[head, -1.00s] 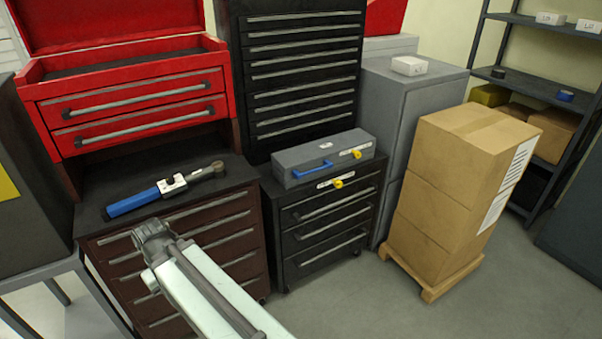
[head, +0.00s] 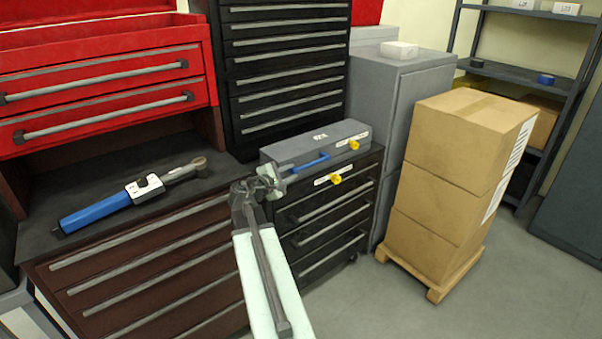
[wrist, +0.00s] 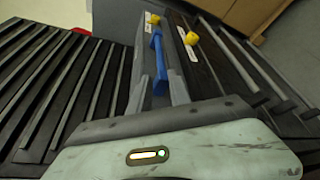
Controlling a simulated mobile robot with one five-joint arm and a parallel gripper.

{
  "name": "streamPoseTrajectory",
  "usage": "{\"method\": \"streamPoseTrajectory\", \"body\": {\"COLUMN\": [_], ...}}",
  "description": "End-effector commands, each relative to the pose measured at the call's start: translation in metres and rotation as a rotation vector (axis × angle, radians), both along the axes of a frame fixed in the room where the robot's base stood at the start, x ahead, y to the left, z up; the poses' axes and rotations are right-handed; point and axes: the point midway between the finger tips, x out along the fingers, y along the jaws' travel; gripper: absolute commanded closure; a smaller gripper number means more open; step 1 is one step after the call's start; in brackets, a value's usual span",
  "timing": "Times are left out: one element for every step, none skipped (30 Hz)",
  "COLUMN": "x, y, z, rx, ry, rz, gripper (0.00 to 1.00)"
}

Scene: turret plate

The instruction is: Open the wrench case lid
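The wrench case (head: 322,138) is a grey box lying with its lid down on a small black drawer cabinet. It has a blue handle (head: 312,163) and a yellow latch (head: 353,145) on its front. My gripper (head: 277,175) is in front of the left end of the case, to the left of the handle in the head view. In the wrist view the case (wrist: 132,82) runs away from me, and the blue handle (wrist: 159,65) lines up with the gap between my fingers. My gripper looks open and empty; whether it touches the case is hard to tell.
A second yellow knob (head: 335,179) sits on the black cabinet (head: 330,215) below the case. A blue-handled torque wrench (head: 130,195) lies on the dark cabinet to the left. Stacked cartons (head: 450,180) stand on a pallet to the right. Open floor lies in front.

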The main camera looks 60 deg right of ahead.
Motion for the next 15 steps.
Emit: {"method": "streamPoseTrajectory", "body": {"x": [-0.002,-0.003,-0.004,-0.005,-0.006,-0.007,-0.008,-0.008,-0.009,-0.009,-0.010,-0.011,-0.011,-0.011,-0.011], "y": [-0.003,-0.006,-0.011,-0.015,-0.020,-0.027,-0.033,-0.039,-0.048,-0.054,-0.060,-0.068,-0.073,-0.077,-0.082], "z": [0.000,0.000,-0.001,-0.002,-0.003,-0.005,-0.006,-0.008,-0.010,-0.011,-0.012,-0.014,-0.015,-0.016,-0.016], "rx": [0.001,0.001,0.001,0.001,0.002,0.002,0.002,0.002,0.002,0.002,0.003,0.002,0.003,0.003,0.004], "ry": [-0.001,-0.002,-0.002,-0.002,-0.002,-0.002,-0.002,-0.003,-0.003,-0.003,-0.004,-0.004,-0.005,-0.005,-0.004], "rz": [-0.004,-0.007,-0.010,-0.012,-0.015,-0.017,-0.019,-0.021,-0.023,-0.023,-0.024,-0.026,-0.026,-0.026,-0.026], "gripper": [0.77,0.77,0.77,0.77,0.77,0.77,0.77,0.77,0.77,0.77,0.77,0.77,0.77,0.77,0.77]}}
